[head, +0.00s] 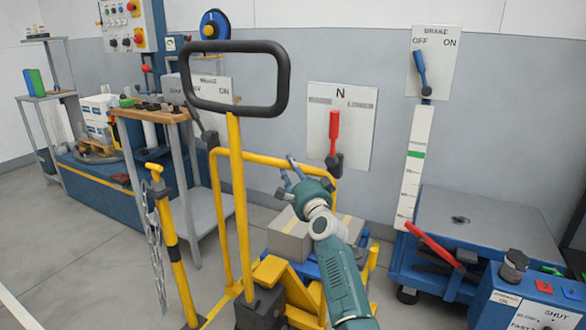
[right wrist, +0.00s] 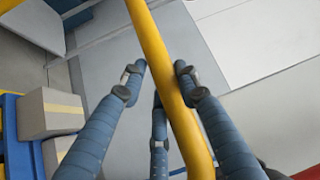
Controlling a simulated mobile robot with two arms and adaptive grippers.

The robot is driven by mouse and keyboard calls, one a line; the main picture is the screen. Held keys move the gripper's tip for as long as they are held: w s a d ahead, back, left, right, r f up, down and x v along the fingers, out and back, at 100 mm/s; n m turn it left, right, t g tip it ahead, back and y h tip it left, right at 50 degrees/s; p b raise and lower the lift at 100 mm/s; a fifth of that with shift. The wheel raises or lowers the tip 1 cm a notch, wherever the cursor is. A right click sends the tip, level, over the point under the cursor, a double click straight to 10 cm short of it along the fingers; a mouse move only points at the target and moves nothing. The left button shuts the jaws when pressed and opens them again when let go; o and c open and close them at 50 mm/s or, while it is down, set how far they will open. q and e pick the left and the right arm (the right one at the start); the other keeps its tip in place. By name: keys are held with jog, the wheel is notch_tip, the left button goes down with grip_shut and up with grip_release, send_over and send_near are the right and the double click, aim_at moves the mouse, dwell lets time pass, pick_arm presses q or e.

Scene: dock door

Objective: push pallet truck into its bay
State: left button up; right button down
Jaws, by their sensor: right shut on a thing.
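The pallet truck has a black loop handle (head: 236,106) on a yellow upright and a yellow base (head: 274,275) near the bottom centre of the head view. A yellow tubular hoop (head: 214,190) rises by the upright; I cannot tell for certain whether it is part of the truck. My right gripper (head: 291,174) is at the hoop's top bar, right of the upright. In the right wrist view the yellow bar (right wrist: 160,60) passes between its blue fingers, which are shut on it. My left gripper is not in view. A grey box (head: 290,240) sits behind the base, partly hidden by my right arm.
A yellow post with a chain (head: 172,240) stands left of the truck. A workbench (head: 155,113) is farther left. A blue lift table (head: 480,225) and a control box (head: 530,298) stand at right. Wall panels carry a red lever (head: 334,135) and a blue brake lever (head: 420,70). Floor is clear at lower left.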

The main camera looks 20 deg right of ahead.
jog(key=shift+w+d+f, duration=0.1)
jog(key=shift+w, duration=0.05)
jog(key=c, duration=1.2)
grip_release()
jog(key=s, duration=0.4)
jog(key=s+f, duration=0.1)
jog(key=s, duration=0.7)
jog(key=shift+a+f, duration=0.3)
jog(key=shift+a, duration=0.1)
